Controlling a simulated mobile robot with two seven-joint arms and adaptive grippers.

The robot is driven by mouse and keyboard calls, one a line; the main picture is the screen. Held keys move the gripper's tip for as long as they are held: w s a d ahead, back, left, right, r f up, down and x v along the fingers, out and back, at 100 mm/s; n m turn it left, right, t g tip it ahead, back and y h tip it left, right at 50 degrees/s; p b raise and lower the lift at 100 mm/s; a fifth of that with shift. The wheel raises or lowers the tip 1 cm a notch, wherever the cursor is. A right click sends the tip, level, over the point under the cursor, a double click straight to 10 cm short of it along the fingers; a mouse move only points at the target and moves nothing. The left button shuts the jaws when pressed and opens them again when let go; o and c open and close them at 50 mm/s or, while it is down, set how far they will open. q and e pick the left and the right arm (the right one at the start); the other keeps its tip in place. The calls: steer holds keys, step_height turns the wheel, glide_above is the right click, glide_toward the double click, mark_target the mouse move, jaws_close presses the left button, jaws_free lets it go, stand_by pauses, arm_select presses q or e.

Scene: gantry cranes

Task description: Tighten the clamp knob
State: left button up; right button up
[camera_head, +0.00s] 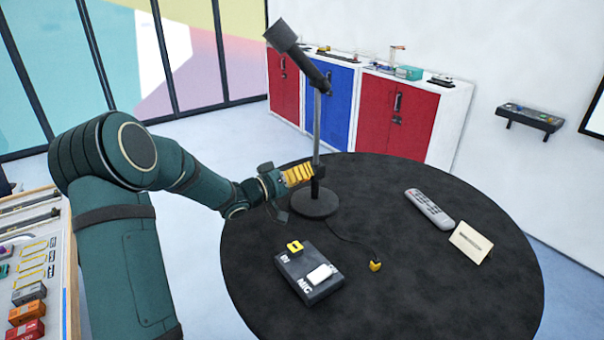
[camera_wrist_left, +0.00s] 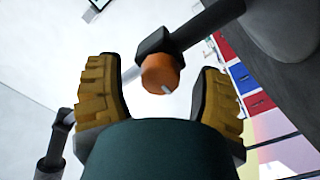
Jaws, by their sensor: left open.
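A microphone stand with a grey pole (camera_head: 317,125) stands upright on a round dark base (camera_head: 314,204) on the black table. A dark clamp block (camera_head: 319,172) sits low on the pole. In the left wrist view the orange clamp knob (camera_wrist_left: 160,74), with a pale mark on its face, sticks out from the dark block (camera_wrist_left: 154,41). My left gripper (camera_head: 300,174) is open beside the pole. Its two yellow ribbed fingers (camera_wrist_left: 157,68) are on either side of the knob, with gaps on both sides. The knob is hidden in the head view. My right gripper is out of view.
The round black table (camera_head: 400,285) also holds a MIC box (camera_head: 296,276), a remote (camera_head: 429,209), a small card (camera_head: 471,243) and a cable with a yellow plug (camera_head: 375,266). The slanted microphone (camera_head: 296,53) overhangs above. Cabinets (camera_head: 340,97) line the wall.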

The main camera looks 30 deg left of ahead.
arm_select(q)
steer(key=shift+w+d, duration=0.1)
jaws_close()
stand_by(0.4)
steer(key=m+b, duration=1)
steer(key=m, duration=0.1)
steer(key=shift+d+m, duration=0.15)
steer(key=shift+m, duration=0.15)
steer(key=shift+r+m+b, duration=0.15)
steer(key=shift+m+b, duration=1.75)
steer(key=shift+m, duration=0.4)
